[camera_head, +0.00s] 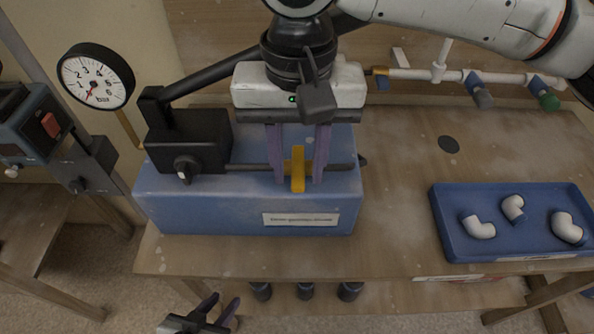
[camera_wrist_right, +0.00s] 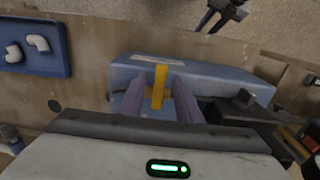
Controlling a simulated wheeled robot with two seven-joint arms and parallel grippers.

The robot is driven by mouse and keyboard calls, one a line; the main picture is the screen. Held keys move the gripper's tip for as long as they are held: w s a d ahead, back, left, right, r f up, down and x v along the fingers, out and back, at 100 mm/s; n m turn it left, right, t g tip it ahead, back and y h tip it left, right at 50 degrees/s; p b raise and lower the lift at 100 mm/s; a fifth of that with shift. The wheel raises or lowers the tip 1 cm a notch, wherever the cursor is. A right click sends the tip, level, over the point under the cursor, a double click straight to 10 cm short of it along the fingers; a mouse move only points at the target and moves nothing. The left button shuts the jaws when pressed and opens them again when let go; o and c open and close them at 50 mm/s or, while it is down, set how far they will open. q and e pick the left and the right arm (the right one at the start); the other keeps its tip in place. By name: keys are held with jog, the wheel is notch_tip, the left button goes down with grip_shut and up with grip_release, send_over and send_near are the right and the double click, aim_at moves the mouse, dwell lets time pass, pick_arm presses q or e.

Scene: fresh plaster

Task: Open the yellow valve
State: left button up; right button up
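The yellow valve (camera_head: 298,170) is an upright yellow bar on a dark horizontal rod along the front of a blue box (camera_head: 180,215). My right gripper (camera_head: 299,178) comes from above, with one purple finger on each side of the yellow bar. Gaps show between the fingers and the bar, so it is open around it. In the right wrist view, the yellow valve (camera_wrist_right: 159,85) stands between the two fingers (camera_wrist_right: 160,95). My left gripper (camera_head: 219,306) is low at the bottom left, in front of the table, with its fingers apart and empty.
A gauge (camera_head: 95,78) stands at the upper left, its red needle near the low end. A black block (camera_head: 188,140) sits on the box's left. A blue tray (camera_head: 450,248) with 3 white elbows is at the right. Pipework with small valves (camera_head: 479,92) runs behind.

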grip_shut()
jog(key=shift+d+r+p, duration=0.1)
jog(key=shift+r+p, duration=0.1)
jog(key=shift+p, duration=0.3)
jog(key=n+p, duration=0.1)
jog(key=d+n+p, duration=0.1)
jog(key=n+p, duration=0.1)
jog(key=shift+w+r, duration=0.15)
jog(key=shift+w+d+f+n, duration=0.15)
jog(key=shift+d+f+n, duration=0.1)
jog(key=shift+n, duration=0.45)
jog(key=n, duration=0.1)
jog(key=d+n, duration=0.1)
jog(key=n, duration=0.1)
jog(key=shift+w, duration=0.3)
pick_arm(q)
notch_tip(320, 180, up, 4)
jog(key=shift+s+f, duration=0.1)
jog(key=shift+f, duration=0.15)
pick_arm(e)
jog(key=shift+n, duration=0.3)
